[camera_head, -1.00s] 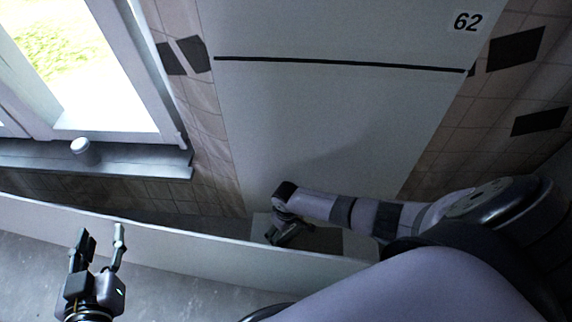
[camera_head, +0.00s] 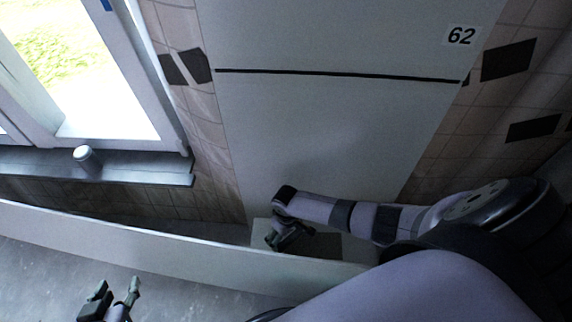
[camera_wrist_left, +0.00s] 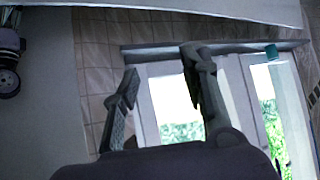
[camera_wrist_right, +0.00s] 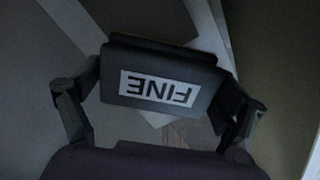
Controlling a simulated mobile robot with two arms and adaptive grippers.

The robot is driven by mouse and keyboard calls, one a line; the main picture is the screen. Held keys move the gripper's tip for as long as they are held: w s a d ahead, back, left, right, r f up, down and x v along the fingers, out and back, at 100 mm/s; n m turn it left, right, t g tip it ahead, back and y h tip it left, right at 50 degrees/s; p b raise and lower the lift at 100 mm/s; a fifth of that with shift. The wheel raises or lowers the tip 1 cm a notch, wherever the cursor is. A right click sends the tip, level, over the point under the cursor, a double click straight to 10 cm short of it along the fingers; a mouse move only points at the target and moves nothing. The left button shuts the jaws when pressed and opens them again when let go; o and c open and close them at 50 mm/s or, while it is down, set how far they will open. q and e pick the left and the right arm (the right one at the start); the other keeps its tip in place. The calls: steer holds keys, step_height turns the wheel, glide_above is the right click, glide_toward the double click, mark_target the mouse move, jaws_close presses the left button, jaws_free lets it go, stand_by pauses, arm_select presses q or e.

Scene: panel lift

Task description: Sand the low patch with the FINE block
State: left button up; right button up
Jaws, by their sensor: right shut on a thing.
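The FINE block (camera_wrist_right: 160,78) is dark with a white label and sits between the fingers of my right gripper (camera_wrist_right: 158,105) in the right wrist view; the gripper is shut on it. In the head view my right gripper (camera_head: 285,236) is low in front of the white panel (camera_head: 320,130), near its bottom. The block itself is hard to make out there. My left gripper (camera_head: 118,298) is open and empty at the lower left; its spread fingers also show in the left wrist view (camera_wrist_left: 160,90). I cannot make out a distinct low patch.
A window with a sill (camera_head: 130,168) holding a white cup-like item (camera_head: 86,158) is at the left. A long pale board (camera_head: 150,245) stands between me and the wall.

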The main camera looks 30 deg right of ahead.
steer(key=shift+r+p, duration=0.45)
steer(key=shift+r, duration=0.05)
steer(key=shift+r+p, duration=0.4)
steer(key=shift+p, duration=0.05)
steer(key=shift+r+p, duration=0.75)
steer(key=shift+p, duration=0.1)
steer(key=shift+r+p, duration=0.45)
steer(key=shift+p, duration=0.05)
arm_select(q)
steer(key=s+a+f+g, duration=0.2)
steer(key=s+g, duration=0.1)
steer(key=s, duration=0.2)
steer(key=s+a+f+g+y, duration=0.1)
steer(key=s+a+g, duration=0.1)
steer(key=s, duration=0.3)
steer(key=shift+f+g+y, duration=0.3)
steer(key=shift+f+g, duration=0.1)
steer(key=shift+g, duration=0.2)
steer(key=shift+w, duration=0.1)
